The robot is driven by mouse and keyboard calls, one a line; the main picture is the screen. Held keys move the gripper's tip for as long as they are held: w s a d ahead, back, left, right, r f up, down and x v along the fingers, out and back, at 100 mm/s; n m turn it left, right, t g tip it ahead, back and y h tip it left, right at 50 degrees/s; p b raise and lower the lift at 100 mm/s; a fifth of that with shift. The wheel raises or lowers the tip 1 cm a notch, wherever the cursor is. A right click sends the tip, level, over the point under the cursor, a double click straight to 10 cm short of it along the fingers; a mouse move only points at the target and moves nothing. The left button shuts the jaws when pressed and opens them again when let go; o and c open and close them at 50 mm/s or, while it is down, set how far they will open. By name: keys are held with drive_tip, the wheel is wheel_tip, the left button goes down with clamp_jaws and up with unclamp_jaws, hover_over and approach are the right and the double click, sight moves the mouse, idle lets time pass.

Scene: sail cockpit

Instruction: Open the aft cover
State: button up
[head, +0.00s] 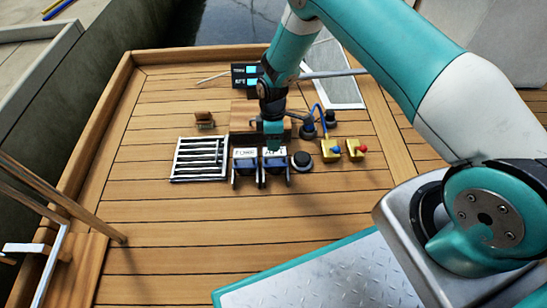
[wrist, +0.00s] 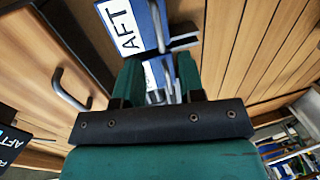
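Two blue covers with white labels stand side by side on the wooden deck in the head view. The left one (head: 245,167) has a label too small to read surely; the right one, the aft cover (head: 275,172), is just below my gripper (head: 273,135). In the wrist view a blue part with a white AFT label (wrist: 128,28) shows past the fingertips. My gripper (wrist: 158,70) has its two green fingers apart, with a white-labelled blue part seen between them. Whether the fingers touch it I cannot tell. The arm partly hides the area behind the covers.
A slatted white grating (head: 200,159) lies left of the covers. A black round knob (head: 302,160) and yellow boxes (head: 330,150), one with a red button, sit to the right. Small displays (head: 243,76) stand behind. Bare deck (head: 190,230) lies in front.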

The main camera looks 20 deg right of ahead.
drive_tip(key=b, duration=0.2)
hover_over(275, 153)
drive_tip(key=s+a, duration=0.2)
drive_tip(key=s, duration=0.1)
drive_tip(key=f, duration=0.5)
drive_tip(key=shift+w+d, duration=0.1)
drive_tip(key=shift+d, duration=0.1)
clamp_jaws()
